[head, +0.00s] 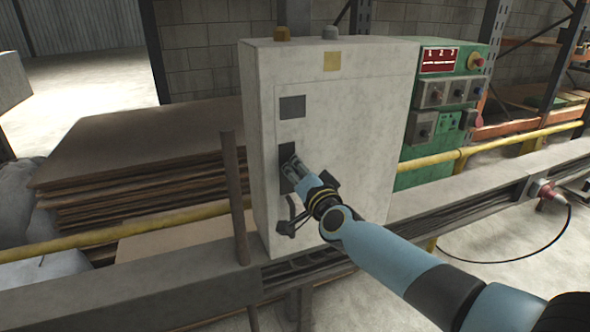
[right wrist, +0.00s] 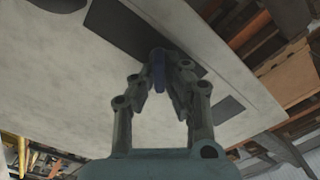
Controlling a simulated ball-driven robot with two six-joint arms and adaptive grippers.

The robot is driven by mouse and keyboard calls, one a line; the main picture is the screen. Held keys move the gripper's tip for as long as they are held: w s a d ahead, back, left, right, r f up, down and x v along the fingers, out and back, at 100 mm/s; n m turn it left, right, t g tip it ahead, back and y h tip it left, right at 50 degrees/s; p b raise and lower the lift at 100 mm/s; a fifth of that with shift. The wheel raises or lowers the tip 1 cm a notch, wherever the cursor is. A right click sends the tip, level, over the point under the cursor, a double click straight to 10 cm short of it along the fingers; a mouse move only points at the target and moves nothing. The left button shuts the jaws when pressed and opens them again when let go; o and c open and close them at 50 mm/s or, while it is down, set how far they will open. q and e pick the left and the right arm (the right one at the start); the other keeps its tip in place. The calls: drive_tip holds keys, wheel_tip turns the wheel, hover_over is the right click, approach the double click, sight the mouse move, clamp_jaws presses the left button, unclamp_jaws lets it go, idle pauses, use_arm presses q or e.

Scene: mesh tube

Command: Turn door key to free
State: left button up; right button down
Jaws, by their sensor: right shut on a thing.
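A pale grey cabinet (head: 372,130) stands in the middle of the head view, its door facing me. A dark plate (head: 287,152) sits near the door's left edge, and my right gripper (head: 290,167) reaches it from the lower right. In the right wrist view, the gripper (right wrist: 160,72) has its fingers closed on a small dark blue key (right wrist: 158,62) that stands out from the dark plate (right wrist: 120,28). The key is hidden behind the fingers in the head view. How far the key is turned cannot be told. My left gripper is not in view.
A green control panel (head: 437,150) with several knobs stands right of the cabinet. A yellow rail (head: 430,162) and a grey beam (head: 130,290) run past it. A brown post (head: 236,200) leans at the cabinet's left, near stacked brown sheets (head: 140,150).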

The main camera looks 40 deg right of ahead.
drive_tip(key=m, duration=0.3)
drive_tip(key=m+b, duration=0.1)
drive_tip(key=shift+d+f+m, duration=0.15)
drive_tip(key=shift+f+m, duration=0.15)
drive_tip(key=shift+s+f+m+b, duration=0.15)
drive_tip(key=shift+m+b, duration=0.2)
drive_tip(key=shift+m, duration=1.25)
drive_tip(key=c, duration=1.4)
unclamp_jaws()
drive_tip(key=v, duration=1.2)
drive_tip(key=shift+f, duration=0.1)
